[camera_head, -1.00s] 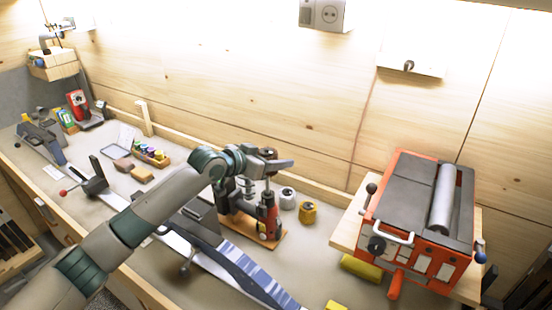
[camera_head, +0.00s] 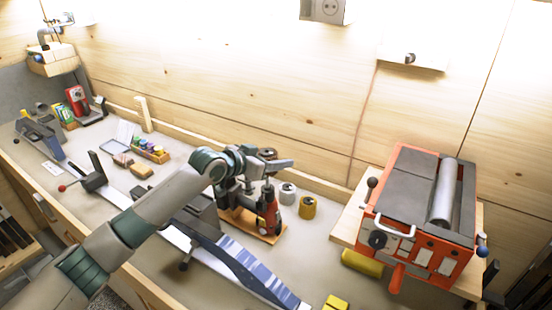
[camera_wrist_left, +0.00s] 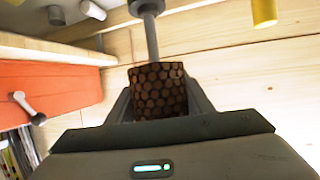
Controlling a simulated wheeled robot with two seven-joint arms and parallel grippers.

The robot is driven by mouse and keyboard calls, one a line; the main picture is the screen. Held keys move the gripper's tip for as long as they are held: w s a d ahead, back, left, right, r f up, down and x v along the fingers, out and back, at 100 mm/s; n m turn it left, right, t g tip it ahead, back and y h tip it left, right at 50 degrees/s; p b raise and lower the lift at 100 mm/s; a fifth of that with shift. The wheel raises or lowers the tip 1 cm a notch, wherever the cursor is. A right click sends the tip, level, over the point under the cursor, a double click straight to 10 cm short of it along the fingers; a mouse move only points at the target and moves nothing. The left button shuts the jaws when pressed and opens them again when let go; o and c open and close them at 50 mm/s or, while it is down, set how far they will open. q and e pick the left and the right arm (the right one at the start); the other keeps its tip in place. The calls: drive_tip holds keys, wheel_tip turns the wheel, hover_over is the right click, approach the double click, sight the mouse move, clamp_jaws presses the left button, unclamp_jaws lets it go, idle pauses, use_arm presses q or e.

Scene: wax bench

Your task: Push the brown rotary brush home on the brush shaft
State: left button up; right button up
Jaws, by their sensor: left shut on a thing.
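The brown rotary brush (camera_wrist_left: 157,90) is between the two fingers of my left gripper (camera_wrist_left: 160,105) in the left wrist view, and they are shut on it. The grey brush shaft (camera_wrist_left: 151,38) lines up with the brush and meets its end; how deep it goes inside is hidden. In the head view my left gripper (camera_head: 272,161) is above the red and black rotary tool (camera_head: 268,208), which stands upright on a small wooden base (camera_head: 250,226). Only a bit of the brush (camera_head: 267,152) shows there. My right gripper is not in view.
A silver-grey container (camera_head: 287,193) and a yellow one (camera_head: 307,207) stand just right of the tool. The ski (camera_head: 240,262) lies in front. The red machine (camera_head: 415,245) is farther right, with a yellow block (camera_head: 361,264) beside it.

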sight(272, 176)
use_arm(q)
drive_tip(key=shift+f+b, duration=1.55)
drive_tip(key=shift+f, duration=1.3)
drive_tip(key=o, duration=1.2)
drive_tip(key=shift+o, duration=0.2)
drive_tip(key=shift+b+v, duration=0.4)
drive_tip(key=shift+v, duration=0.45)
drive_tip(key=b+v, duration=0.5)
drive_tip(key=v, duration=1)
drive_tip(key=shift+s+a+r, duration=0.15)
drive_tip(key=shift+s, duration=0.1)
